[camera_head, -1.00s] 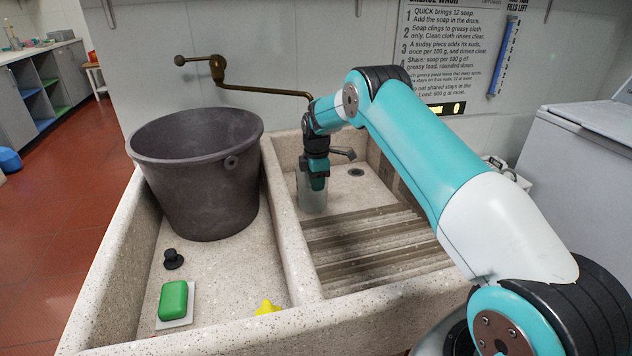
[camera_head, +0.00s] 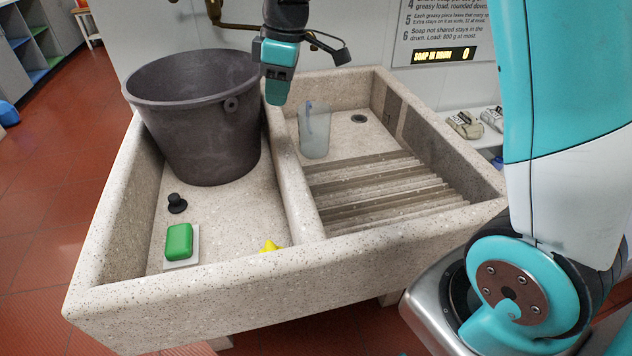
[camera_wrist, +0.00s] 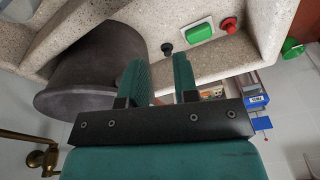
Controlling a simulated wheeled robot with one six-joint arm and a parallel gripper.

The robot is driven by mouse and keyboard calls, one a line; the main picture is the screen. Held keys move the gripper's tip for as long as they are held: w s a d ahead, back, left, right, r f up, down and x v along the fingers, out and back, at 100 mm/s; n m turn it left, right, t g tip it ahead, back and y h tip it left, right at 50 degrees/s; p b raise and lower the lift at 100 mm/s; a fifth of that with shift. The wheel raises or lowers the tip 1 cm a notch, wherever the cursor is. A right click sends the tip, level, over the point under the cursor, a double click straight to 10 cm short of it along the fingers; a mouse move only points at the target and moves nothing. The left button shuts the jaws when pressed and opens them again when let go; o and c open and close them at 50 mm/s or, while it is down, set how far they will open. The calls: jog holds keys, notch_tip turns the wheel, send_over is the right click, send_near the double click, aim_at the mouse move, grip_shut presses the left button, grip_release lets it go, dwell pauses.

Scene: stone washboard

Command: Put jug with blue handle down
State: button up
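The translucent grey jug (camera_head: 315,132) stands upright on the floor of the right basin, near the dividing wall and behind the ribbed washboard. A small blue strip shows at its upper left, likely its handle. My gripper (camera_head: 277,98) is up and left of the jug in the head view, apart from it, above the divider beside the dark bucket. In the wrist view my gripper (camera_wrist: 160,62) has its two green fingers spread with nothing between them.
A large dark bucket (camera_head: 197,130) fills the back of the left basin. A black plug (camera_head: 177,204), green soap (camera_head: 179,241) and a yellow object (camera_head: 270,246) lie in front. The ribbed washboard (camera_head: 385,190) fills the right basin's front.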

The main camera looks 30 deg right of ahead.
jog(key=s+a+m, duration=0.1)
jog(key=s+a, duration=0.2)
jog(key=s, duration=0.6)
jog(key=s+a+r+m+y, duration=0.1)
jog(key=s+a, duration=0.1)
jog(key=s, duration=0.7)
jog(key=s+a+m+y, duration=0.1)
jog(key=s+a+m, duration=0.1)
jog(key=s, duration=0.7)
jog(key=shift+s+a+r+g, duration=0.3)
jog(key=shift+a+r+g, duration=0.1)
jog(key=shift+a, duration=0.45)
jog(key=shift+r+p, duration=2.55)
jog(key=shift+d, duration=0.1)
